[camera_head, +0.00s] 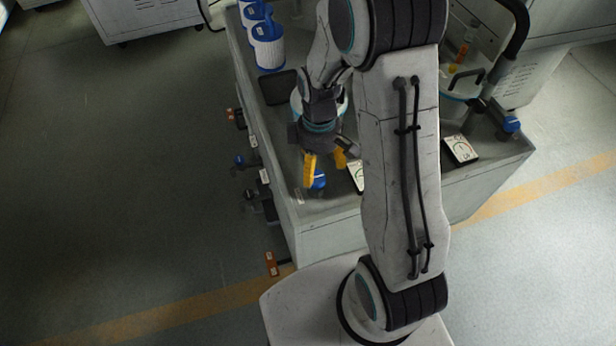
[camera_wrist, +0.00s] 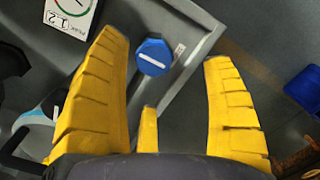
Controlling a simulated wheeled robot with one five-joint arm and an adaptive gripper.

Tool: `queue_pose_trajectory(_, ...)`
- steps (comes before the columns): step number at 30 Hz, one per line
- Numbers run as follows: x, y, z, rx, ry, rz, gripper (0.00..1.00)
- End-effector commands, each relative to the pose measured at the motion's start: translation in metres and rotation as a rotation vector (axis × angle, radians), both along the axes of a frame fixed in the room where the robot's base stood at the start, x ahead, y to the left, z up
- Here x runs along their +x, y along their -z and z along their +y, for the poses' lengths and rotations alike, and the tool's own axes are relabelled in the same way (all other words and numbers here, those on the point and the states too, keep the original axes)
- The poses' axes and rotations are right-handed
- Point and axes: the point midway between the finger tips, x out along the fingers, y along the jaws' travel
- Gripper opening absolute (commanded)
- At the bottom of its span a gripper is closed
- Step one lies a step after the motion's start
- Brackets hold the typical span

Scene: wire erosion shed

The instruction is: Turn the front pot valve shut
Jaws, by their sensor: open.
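A blue valve knob (camera_head: 319,181) with a white line across its top sits near the bench's front left corner. In the wrist view the knob (camera_wrist: 152,62) appears between my spread yellow fingers, nearer the left one, with a gap around it. My gripper (camera_head: 325,172) is open, pointing down over this corner; I cannot tell its exact height above the knob. A pot (camera_head: 297,103) stands behind my gripper, mostly hidden by my arm. Another blue knob (camera_head: 511,125) is beside the right-hand pot (camera_head: 455,105). No label shows which pot is the front one.
A dial card (camera_head: 356,178) lies right of my gripper, partly hidden by my arm; another (camera_head: 460,150) lies farther right. Several handles, including a blue one (camera_head: 240,161), stick out from the bench's left side. White-and-blue filters (camera_head: 268,48) stand at the back. The floor at left is clear.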

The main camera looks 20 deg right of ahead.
Motion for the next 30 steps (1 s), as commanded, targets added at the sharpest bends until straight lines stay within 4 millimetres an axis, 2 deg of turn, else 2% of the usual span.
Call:
queue_pose_trajectory(6,0.012,0.0,0.0,0.007,-0.217,-0.052,0.75)
queue_pose_trajectory(13,0.013,0.006,0.0,0.009,-0.315,-0.054,0.75)
queue_pose_trajectory(24,0.012,0.05,0.0,0.01,-0.32,-0.052,0.75)
queue_pose_trajectory(30,0.012,0.067,0.0,0.009,-0.319,-0.052,0.75)
